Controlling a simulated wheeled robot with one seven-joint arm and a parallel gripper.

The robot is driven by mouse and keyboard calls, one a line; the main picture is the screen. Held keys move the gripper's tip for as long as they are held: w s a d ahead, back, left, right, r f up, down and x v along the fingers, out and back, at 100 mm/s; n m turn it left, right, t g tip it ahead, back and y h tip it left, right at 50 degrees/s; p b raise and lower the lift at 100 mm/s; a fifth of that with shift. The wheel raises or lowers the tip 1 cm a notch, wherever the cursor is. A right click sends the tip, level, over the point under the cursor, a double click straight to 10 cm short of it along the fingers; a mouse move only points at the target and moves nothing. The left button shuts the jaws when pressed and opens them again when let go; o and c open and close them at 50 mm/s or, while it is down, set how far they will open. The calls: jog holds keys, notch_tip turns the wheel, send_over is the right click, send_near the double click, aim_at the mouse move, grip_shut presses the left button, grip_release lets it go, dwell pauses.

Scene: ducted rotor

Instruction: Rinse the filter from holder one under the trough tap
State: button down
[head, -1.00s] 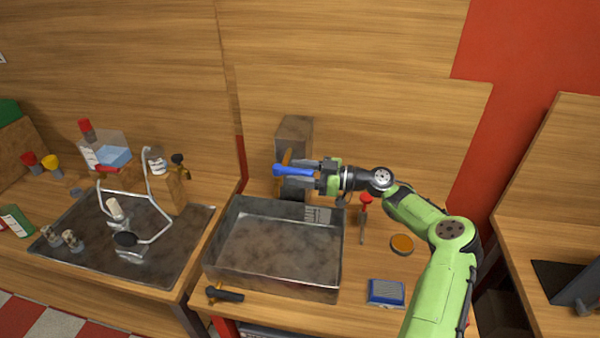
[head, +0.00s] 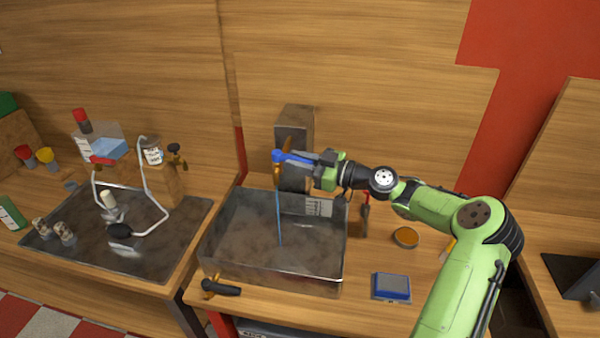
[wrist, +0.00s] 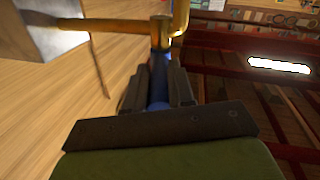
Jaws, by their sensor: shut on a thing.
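My gripper (head: 312,168) is shut on the blue tap handle (head: 285,156) above the back of the metal trough (head: 225,262). The wrist view shows the blue handle (wrist: 158,82) between the two fingers, below the brass tap (wrist: 165,30). A thin blue water stream (head: 279,215) falls from the tap into the trough. A round orange-topped disc (head: 405,237) lies on the bench right of the trough. I cannot tell whether it is the filter, and I cannot make out holder one.
A grey block (head: 295,122) stands behind the tap. A blue pad (head: 391,286) lies at front right, a black-handled tool (head: 221,287) at the trough's front left corner. A red-topped tool (head: 365,213) stands by the trough's right side. A dark tray (head: 165,245) with fittings is on the left bench.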

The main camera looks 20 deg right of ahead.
jog(key=shift+s+a+m+t+h, duration=0.15)
jog(key=shift+a+m+t+h, duration=0.05)
jog(key=shift+m+t+h, duration=0.1)
jog(key=c, duration=1)
grip_release()
jog(key=shift+d, duration=0.15)
jog(key=v, duration=1.5)
jog(key=shift+s+d+b, duration=0.15)
jog(key=shift+s+b, duration=0.15)
jog(key=shift+b, duration=0.1)
